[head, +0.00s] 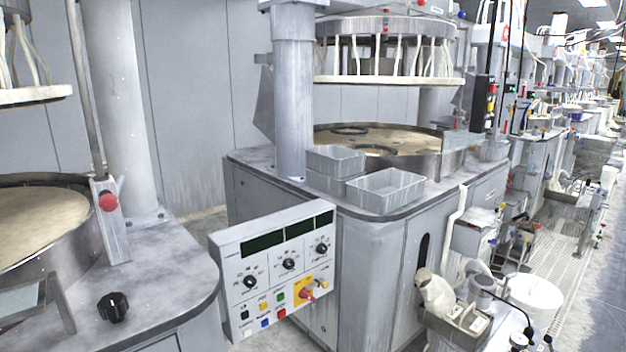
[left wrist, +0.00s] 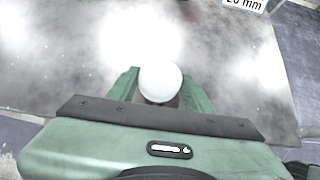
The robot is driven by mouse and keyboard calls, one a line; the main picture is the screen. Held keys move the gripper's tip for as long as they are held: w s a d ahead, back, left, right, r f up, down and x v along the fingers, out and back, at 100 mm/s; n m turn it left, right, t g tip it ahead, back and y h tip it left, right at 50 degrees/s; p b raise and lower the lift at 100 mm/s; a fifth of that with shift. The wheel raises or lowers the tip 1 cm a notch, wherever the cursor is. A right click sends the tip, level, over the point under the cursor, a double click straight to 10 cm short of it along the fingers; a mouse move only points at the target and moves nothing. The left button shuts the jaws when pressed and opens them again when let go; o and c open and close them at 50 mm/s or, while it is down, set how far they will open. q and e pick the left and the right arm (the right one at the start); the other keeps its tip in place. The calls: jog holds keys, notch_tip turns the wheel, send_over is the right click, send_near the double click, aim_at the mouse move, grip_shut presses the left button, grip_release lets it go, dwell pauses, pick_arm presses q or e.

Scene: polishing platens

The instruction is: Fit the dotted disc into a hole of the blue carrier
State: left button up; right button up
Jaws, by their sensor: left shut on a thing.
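In the left wrist view my left gripper (left wrist: 160,95) is shut on a smooth white round thing (left wrist: 159,78), which sits between its two green fingers. I see no dots on it and cannot tell whether it is the dotted disc. A blotchy grey surface lies below. Neither gripper shows in the head view. In the head view dark rings (head: 350,129) lie on the tan platen (head: 405,140) of the middle machine. I cannot make out a blue carrier or a dotted disc there.
Two grey bins, one behind (head: 336,161) and one in front (head: 386,190), stand on the middle machine's corner. A control panel (head: 275,265) stands before it. Another platen (head: 40,208) and a black knob (head: 113,307) are at left. A label (left wrist: 245,4) reads 20 mm.

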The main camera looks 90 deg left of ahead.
pick_arm(q)
jog(key=shift+r+p, duration=2.1)
jog(key=shift+r, duration=1.4)
